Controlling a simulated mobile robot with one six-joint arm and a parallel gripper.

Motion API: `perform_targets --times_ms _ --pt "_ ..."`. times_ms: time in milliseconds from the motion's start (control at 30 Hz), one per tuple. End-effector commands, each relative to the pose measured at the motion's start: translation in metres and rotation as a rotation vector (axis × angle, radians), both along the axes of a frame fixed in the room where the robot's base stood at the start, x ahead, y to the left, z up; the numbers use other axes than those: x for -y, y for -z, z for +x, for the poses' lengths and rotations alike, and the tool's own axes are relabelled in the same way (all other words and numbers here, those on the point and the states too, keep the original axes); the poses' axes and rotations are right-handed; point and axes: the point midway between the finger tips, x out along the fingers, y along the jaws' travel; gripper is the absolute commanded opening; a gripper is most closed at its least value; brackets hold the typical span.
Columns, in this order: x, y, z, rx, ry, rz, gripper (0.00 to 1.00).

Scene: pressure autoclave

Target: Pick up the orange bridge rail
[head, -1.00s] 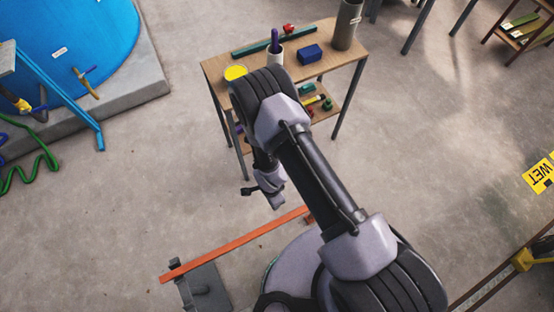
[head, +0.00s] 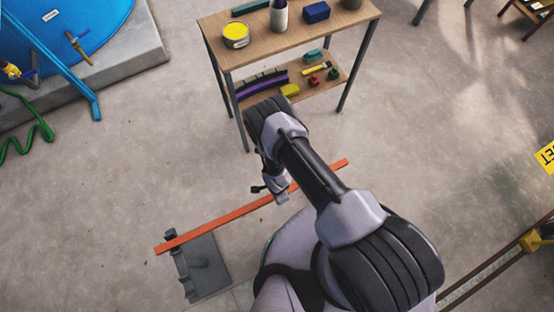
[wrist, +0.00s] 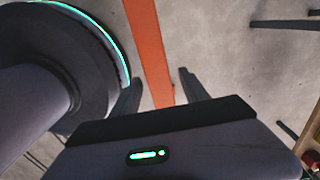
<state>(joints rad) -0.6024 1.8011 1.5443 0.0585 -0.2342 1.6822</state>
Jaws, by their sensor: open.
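The orange bridge rail (head: 225,217) is a long, thin, flat bar running from lower left to upper right in the head view. Its left end is over a grey block-like support (head: 201,267); its right part passes behind my arm and shows again beyond it. My gripper (head: 268,188) is by the middle of the rail in the head view, partly hidden by my arm. In the wrist view, the rail (wrist: 148,50) runs between the two spread fingers of my gripper (wrist: 158,85). The jaws are open, and I cannot tell how far above the rail they are.
A wooden table (head: 258,50) with a lower shelf stands beyond my arm, holding a yellow-topped can (head: 235,36), a blue box (head: 316,12) and other items. A blue tank (head: 70,35) on a concrete plinth is at upper left. A green hose (head: 42,130) lies at left.

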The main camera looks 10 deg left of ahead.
Motion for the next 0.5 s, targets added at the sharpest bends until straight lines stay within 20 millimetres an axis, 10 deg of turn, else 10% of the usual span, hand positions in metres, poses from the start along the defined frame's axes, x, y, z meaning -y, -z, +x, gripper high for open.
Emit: perform_targets --times_ms 200,500 --pt "-0.0006 0.0041 0.0007 0.001 0.0 0.001 0.53" --pt "-0.0006 0.0038 0.0007 0.001 0.0 0.001 0.0"
